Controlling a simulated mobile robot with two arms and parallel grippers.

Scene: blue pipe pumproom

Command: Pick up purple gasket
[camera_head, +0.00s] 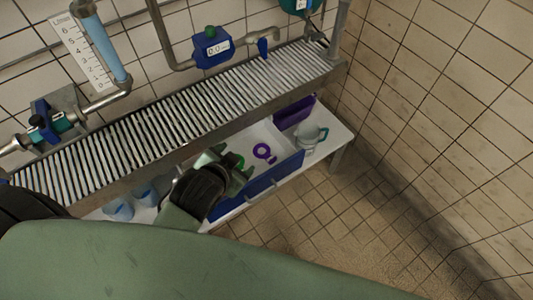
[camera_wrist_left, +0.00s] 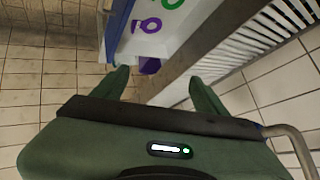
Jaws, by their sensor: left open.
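The purple gasket (camera_head: 264,152), a ring with a small tab, lies flat in a white-floored tray with a blue front wall (camera_head: 262,182) below the slatted rack. It also shows near the top of the left wrist view (camera_wrist_left: 147,25). A green gasket (camera_head: 239,161) lies to its left, partly hidden by my left gripper; it is cut by the top edge of the wrist view (camera_wrist_left: 172,3). My left gripper (camera_head: 236,168) is open and empty, beside the gaskets in the head view, with its fingers apart (camera_wrist_left: 157,80) in the wrist view. My right gripper is out of view.
The metal slatted rack (camera_head: 180,108) overhangs the tray's back side. A purple bin (camera_head: 294,112) and a grey jug (camera_head: 309,136) stand right of the tray on a white bench (camera_head: 336,131). Blue cups (camera_head: 119,209) stand at left. The tiled floor at right is clear.

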